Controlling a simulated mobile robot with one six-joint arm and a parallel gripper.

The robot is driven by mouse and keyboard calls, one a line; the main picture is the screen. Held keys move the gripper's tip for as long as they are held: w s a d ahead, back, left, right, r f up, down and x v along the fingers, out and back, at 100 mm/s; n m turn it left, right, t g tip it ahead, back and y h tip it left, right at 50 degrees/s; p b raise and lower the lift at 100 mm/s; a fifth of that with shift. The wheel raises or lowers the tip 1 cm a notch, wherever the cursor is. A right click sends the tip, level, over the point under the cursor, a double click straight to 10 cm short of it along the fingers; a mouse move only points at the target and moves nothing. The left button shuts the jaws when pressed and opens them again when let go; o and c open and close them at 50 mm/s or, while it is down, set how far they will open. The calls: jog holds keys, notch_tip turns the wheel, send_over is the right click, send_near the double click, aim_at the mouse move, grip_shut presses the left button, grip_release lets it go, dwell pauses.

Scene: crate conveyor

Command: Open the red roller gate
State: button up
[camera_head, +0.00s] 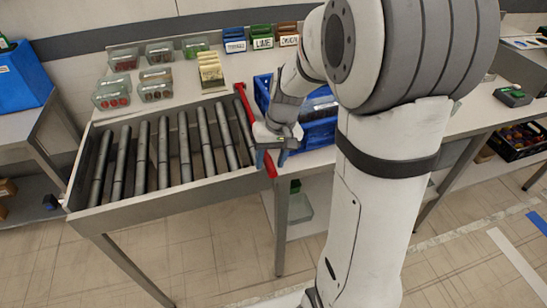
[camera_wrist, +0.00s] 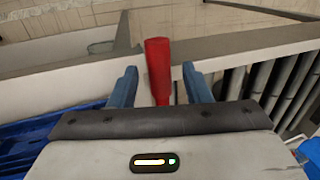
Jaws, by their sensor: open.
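The red roller gate (camera_head: 243,97) is a red bar lying along the right end of the roller conveyor (camera_head: 135,205). Its near end, a red handle (camera_head: 269,165), sticks out past the conveyor's front edge. In the wrist view the red handle (camera_wrist: 158,68) stands between my two blue fingers. My gripper (camera_head: 270,160) is open, with a finger on each side of the handle; in the wrist view (camera_wrist: 158,88) gaps show between the handle and both fingers. My gripper hides part of the bar in the head view.
A blue crate (camera_head: 318,138) stands just right of the gate, partly behind my arm. Clear bins (camera_head: 110,97) and labelled boxes (camera_head: 262,37) line the back. The rollers are empty. Floor in front of the conveyor is clear.

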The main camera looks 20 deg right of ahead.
jog(key=shift+c, duration=0.4)
grip_shut()
